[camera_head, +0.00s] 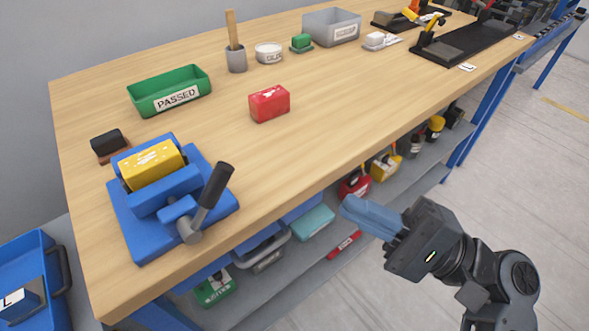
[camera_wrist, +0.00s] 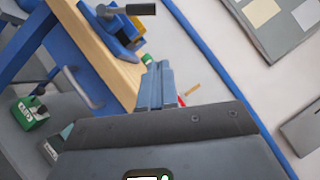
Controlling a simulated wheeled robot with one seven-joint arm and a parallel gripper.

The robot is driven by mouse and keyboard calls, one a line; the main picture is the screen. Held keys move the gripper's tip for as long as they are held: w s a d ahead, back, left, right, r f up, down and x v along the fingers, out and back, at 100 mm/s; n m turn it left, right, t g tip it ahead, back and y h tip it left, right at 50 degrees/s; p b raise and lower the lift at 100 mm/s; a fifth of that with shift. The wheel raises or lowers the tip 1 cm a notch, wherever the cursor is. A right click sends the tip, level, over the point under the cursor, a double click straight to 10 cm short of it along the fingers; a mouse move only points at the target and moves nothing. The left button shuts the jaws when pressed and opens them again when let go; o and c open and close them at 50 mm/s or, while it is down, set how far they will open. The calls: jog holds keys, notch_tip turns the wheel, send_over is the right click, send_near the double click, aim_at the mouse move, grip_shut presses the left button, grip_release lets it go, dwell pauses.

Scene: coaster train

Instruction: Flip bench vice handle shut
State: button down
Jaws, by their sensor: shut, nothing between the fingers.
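The blue bench vice (camera_head: 165,203) stands on the near left end of the wooden workbench, with a yellow block (camera_head: 152,166) between its jaws. Its handle (camera_head: 210,195) has a black grip and a grey pivot and tilts up to the right on the vice's near right side. In the wrist view the vice (camera_wrist: 122,32) is at the top, its black-gripped handle (camera_wrist: 130,9) pointing right. My gripper (camera_head: 350,206) is shut and empty, off the bench's front edge, to the right of the vice and apart from it. Its blue-grey fingers (camera_wrist: 157,80) also show in the wrist view.
A red block (camera_head: 269,103) and a green PASSED tray (camera_head: 170,92) stand behind the vice on the bench (camera_head: 330,130). A shelf (camera_head: 290,262) below holds several boxes and tools. A blue bin (camera_head: 40,290) is at the lower left. The bench top right of the vice is clear.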

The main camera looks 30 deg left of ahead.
aim_at(204, 199)
jog(key=s+r+p+x, duration=0.1)
jog(key=s+p+x, duration=0.1)
jog(key=x, duration=1.1)
jog(key=shift+s+d+p, duration=0.25)
jog(key=shift+d+p, duration=0.1)
jog(key=shift+d, duration=0.05)
jog(key=shift+r, duration=0.1)
